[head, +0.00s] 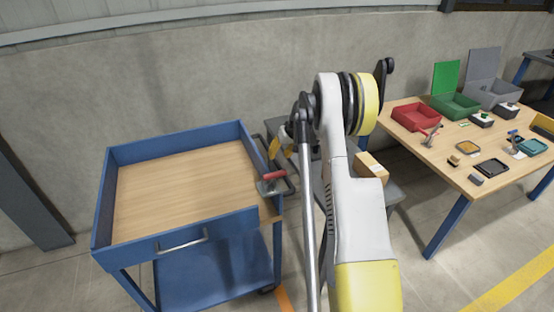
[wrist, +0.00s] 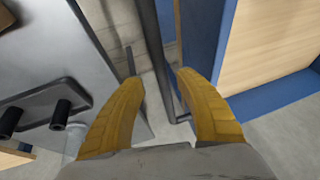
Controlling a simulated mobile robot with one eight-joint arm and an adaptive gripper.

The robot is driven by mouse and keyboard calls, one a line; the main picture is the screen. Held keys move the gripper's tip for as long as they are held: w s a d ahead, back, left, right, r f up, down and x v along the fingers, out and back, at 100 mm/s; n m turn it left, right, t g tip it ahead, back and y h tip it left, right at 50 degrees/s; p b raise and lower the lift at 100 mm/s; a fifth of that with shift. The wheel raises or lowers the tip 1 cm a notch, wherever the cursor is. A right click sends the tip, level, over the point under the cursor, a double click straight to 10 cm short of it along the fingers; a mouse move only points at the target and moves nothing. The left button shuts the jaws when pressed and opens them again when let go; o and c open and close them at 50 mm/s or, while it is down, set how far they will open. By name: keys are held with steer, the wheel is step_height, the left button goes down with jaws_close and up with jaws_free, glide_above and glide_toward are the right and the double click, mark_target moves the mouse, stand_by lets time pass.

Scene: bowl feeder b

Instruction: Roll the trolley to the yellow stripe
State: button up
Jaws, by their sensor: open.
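The trolley (head: 103,205) is blue, with a walled wooden top and a lower shelf, at the left in the head view. Its dark bar handle (head: 289,172) is on its right side. In the wrist view the handle (wrist: 152,40) runs between the fingers of my gripper (wrist: 157,76), which is open around it. I cannot tell whether either finger touches it. In the head view my gripper (head: 275,148) is mostly hidden by my arm at the trolley's right side. The yellow stripe (head: 515,279) lies on the floor at the lower right.
A red-handled fitting (head: 270,182) sits at the trolley's right edge. A grey stand (head: 394,192) with a cardboard box (head: 371,166) is partly behind my arm. A wooden workbench (head: 397,113) with several bins stands at the right. A short orange floor mark (head: 283,298) shows beside the trolley.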

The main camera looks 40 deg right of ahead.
steer(key=v, duration=0.8)
steer(key=shift+r, duration=0.1)
